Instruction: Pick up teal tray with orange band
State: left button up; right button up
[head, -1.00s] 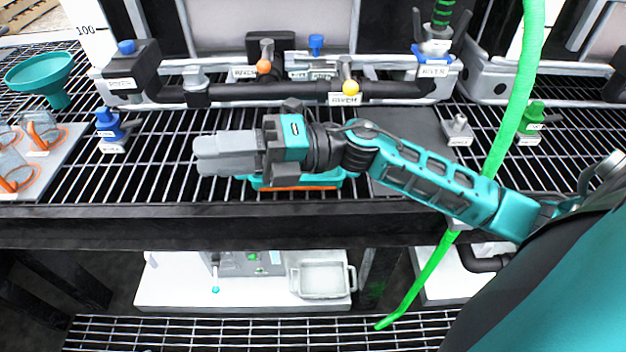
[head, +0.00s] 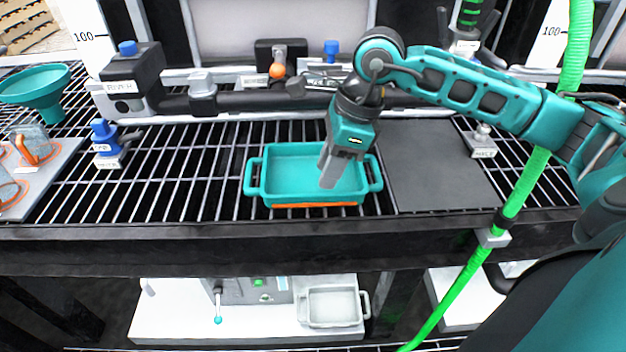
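The teal tray (head: 290,178) lies upright on the wire rack shelf near its front edge. It has a handle at each side, and an orange band shows low on its front wall. Its inside looks empty. My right gripper (head: 329,178) points down over the right half of the tray. The grey fingers look close together, seen from one side, so I cannot tell whether they are open or shut, nor whether they touch the tray. My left gripper is not in view.
A dark flat plate (head: 436,165) lies right of the tray. A black manifold pipe (head: 240,102) with valves runs behind it. A blue valve (head: 105,140) and a teal funnel (head: 38,88) stand at left. A green hose (head: 525,190) hangs at right. A pale tray (head: 333,306) sits on the lower shelf.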

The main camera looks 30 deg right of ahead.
aim_at(315, 194)
jog(key=shift+w+b+x, duration=0.15)
jog(key=shift+b+x, duration=0.05)
jog(key=shift+x, duration=1.35)
jog(key=shift+w+b+x, duration=0.15)
jog(key=shift+b+x, duration=0.05)
jog(key=shift+x, duration=1.35)
jog(key=shift+c, duration=0.3)
jog(key=shift+d, duration=0.1)
grip_shut()
